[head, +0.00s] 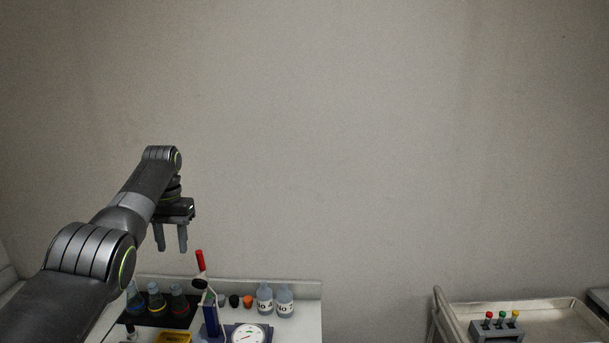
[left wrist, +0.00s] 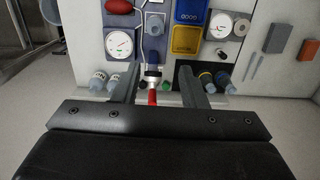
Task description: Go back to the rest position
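My left gripper (head: 171,238) hangs fingers-down above the left bench in the head view, up and to the left of a red-tipped upright instrument (head: 200,262). Its two fingers are apart with nothing held between them. In the left wrist view the fingers (left wrist: 160,80) are also spread. There the red tip (left wrist: 152,97) shows between them in the picture, but in the head view it is apart from the gripper. My right arm and gripper are not in either view.
The bench (head: 306,325) holds flasks on a black tray, two labelled bottles (head: 265,300), small coloured caps, a round dial (head: 246,334) and a yellow device (head: 175,338). A cart (head: 550,312) at right carries a tube rack (head: 497,331). Space above both is clear.

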